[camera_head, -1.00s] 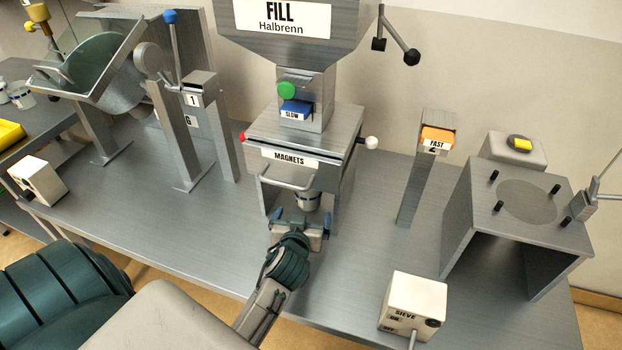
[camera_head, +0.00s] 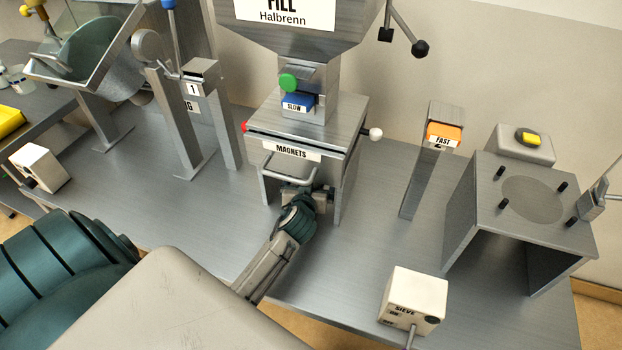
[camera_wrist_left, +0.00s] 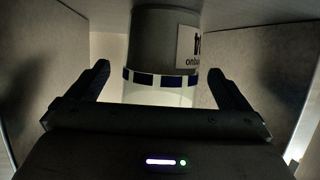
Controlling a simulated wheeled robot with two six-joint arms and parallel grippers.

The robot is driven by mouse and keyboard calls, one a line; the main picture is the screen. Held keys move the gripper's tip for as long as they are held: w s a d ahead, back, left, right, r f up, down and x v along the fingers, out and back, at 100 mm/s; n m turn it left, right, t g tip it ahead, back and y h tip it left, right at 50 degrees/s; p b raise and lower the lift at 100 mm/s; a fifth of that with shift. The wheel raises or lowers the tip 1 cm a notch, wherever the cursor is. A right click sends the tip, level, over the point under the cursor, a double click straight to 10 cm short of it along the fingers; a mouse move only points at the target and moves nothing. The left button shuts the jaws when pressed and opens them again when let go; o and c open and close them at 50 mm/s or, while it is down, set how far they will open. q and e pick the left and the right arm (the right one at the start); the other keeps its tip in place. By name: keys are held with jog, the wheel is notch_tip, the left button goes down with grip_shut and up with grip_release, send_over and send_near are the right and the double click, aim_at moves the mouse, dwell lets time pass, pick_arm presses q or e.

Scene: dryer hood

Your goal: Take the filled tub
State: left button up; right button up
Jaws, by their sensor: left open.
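The tub (camera_wrist_left: 160,85) stands upright under the magnets housing in the left wrist view. It is pale, with a band of dark blue blocks and clear-looking lower wall, and a partly cut-off label on its grey upper part. My left gripper (camera_wrist_left: 160,90) is open, with one finger on each side of the tub and visible gaps. In the head view my left gripper (camera_head: 308,192) reaches under the magnets housing (camera_head: 305,150), and the tub is hidden there. My right gripper is not in view.
The housing's side walls (camera_head: 347,190) stand close on both sides of my gripper, with its handle (camera_head: 289,175) just above. A sieve control box (camera_head: 412,300) stands at the front right. The tabletop (camera_head: 225,235) left of my arm is clear.

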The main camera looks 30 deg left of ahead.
pick_arm(q)
jog(key=shift+x, duration=1.55)
jog(key=c, duration=1.2)
jog(key=shift+c, duration=0.6)
jog(key=shift+r, duration=0.15)
